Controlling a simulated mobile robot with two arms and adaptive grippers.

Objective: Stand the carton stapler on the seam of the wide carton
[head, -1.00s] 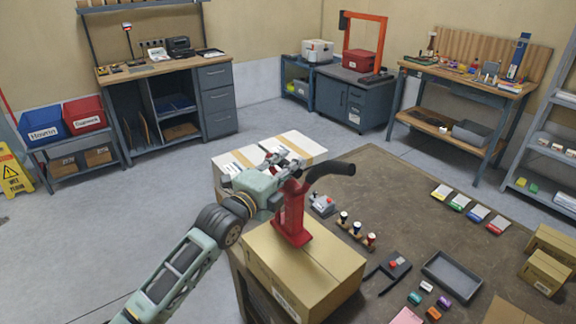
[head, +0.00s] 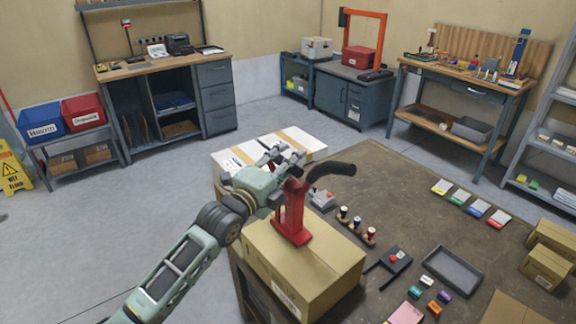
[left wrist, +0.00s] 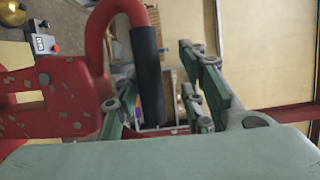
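The red carton stapler (head: 292,216) with its black handle grip stands upright on top of the brown wide carton (head: 325,275). Its base covers part of the carton top, so I cannot tell exactly how it sits over the seam. My left gripper (head: 287,158) is at the stapler's upper part, with its fingers spread. In the left wrist view, the green fingers (left wrist: 160,100) are apart, with the stapler's black grip (left wrist: 147,75) showing between them and the red body (left wrist: 55,95) to the left. My right gripper is not in view.
Right of the wide carton are a row of stamps (head: 357,226), a grey tray (head: 452,270) and small coloured blocks (head: 430,295). Small brown cartons (head: 545,266) stand at the right edge.

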